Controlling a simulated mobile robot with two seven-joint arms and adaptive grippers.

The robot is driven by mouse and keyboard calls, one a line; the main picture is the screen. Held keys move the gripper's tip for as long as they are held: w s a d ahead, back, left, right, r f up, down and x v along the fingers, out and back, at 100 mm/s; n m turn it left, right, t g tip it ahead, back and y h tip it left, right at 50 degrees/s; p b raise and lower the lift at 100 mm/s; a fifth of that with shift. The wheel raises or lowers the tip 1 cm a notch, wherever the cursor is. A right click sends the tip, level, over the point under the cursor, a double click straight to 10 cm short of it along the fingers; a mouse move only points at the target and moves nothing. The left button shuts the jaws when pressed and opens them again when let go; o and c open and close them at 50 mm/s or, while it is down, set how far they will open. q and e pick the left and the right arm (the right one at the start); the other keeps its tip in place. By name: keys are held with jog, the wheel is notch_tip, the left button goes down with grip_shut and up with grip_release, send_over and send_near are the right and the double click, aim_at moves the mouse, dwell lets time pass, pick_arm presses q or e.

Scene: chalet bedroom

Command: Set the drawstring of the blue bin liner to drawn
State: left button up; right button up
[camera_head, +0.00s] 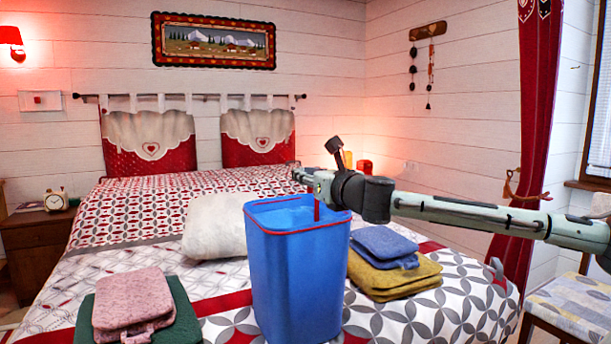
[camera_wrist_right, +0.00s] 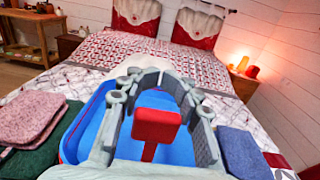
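The blue bin (camera_head: 297,275) stands upright at the front of the bed, with a paler blue liner (camera_head: 290,216) inside its rim. A red drawstring tab (camera_head: 317,207) stands up at the rim's right part. In the right wrist view the tab (camera_wrist_right: 156,125) has a wide red head on a narrow stem. My right gripper (camera_head: 306,178) is above the bin's right rim. Its grey fingers (camera_wrist_right: 158,82) lie either side of the tab, with visible gaps, so it looks open around the tab. The cord itself is hidden. My left gripper is out of view.
Folded blue (camera_head: 384,242) and mustard (camera_head: 394,272) cloths lie close right of the bin. Pink (camera_head: 131,298) and green (camera_head: 186,325) cloths lie to its left. A white pillow (camera_head: 213,226) lies behind it. A chair (camera_head: 575,308) stands at the right.

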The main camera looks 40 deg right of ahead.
jog(key=o, duration=0.5)
jog(key=shift+o, duration=0.2)
jog(key=v, duration=1.2)
